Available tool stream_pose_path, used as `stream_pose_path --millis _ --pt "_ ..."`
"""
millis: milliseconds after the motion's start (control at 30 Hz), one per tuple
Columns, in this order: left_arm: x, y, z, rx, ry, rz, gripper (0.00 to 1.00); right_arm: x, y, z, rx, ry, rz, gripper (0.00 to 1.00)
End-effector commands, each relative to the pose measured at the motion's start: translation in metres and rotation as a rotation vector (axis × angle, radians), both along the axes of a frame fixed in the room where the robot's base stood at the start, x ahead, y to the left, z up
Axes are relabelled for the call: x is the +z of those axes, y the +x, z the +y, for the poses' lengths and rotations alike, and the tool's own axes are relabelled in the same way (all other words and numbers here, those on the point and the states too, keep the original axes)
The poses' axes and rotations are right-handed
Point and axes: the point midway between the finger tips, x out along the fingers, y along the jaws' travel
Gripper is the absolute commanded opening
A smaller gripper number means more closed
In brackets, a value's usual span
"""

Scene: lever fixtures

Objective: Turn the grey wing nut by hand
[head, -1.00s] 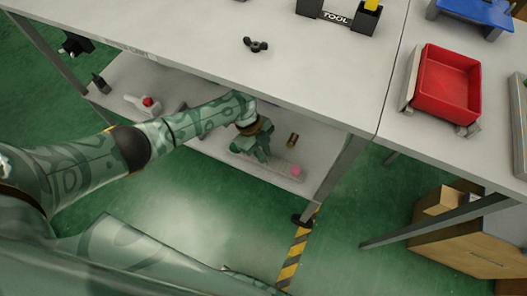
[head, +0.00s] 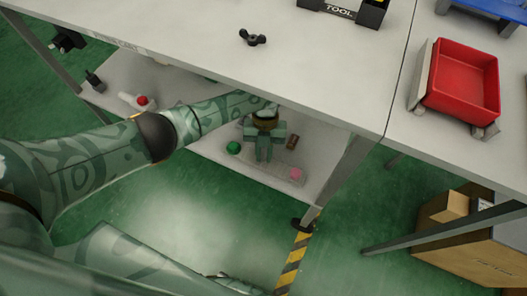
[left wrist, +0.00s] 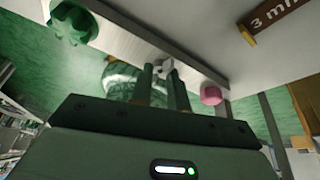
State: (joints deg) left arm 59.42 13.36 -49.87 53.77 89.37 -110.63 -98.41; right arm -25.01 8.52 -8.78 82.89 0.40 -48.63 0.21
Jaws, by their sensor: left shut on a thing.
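The grey wing nut (left wrist: 164,67) shows as a small pale grey piece between my fingertips in the left wrist view, partly hidden by them. It sits on a long grey fixture plate (head: 275,174) on the lower shelf, between a green knob (head: 233,147) and a pink knob (head: 296,174). My left gripper (head: 263,158) reaches under the tabletop and is shut on the wing nut; its fingers also show in the left wrist view (left wrist: 164,84). In the head view the gripper hides the nut. My right gripper is out of view.
The tabletop edge (head: 210,75) overhangs my left forearm. A red-knobbed fixture (head: 140,101) is farther left on the shelf. A dark lobed piece (head: 252,38) lies on the tabletop, and a red tray (head: 464,82) is at right.

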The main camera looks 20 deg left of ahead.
Motion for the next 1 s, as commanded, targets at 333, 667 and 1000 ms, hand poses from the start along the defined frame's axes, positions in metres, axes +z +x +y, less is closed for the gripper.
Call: stream_pose_path --millis 333,667,1000 --pt "0.000 0.001 -0.002 -0.233 0.002 -0.001 0.00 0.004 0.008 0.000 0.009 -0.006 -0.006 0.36" --pt "0.000 0.001 -0.002 -0.330 0.003 -0.002 0.00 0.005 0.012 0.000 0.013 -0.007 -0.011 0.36" --pt "0.000 0.001 -0.002 -0.341 0.002 -0.002 0.00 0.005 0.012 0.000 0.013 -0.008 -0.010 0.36"
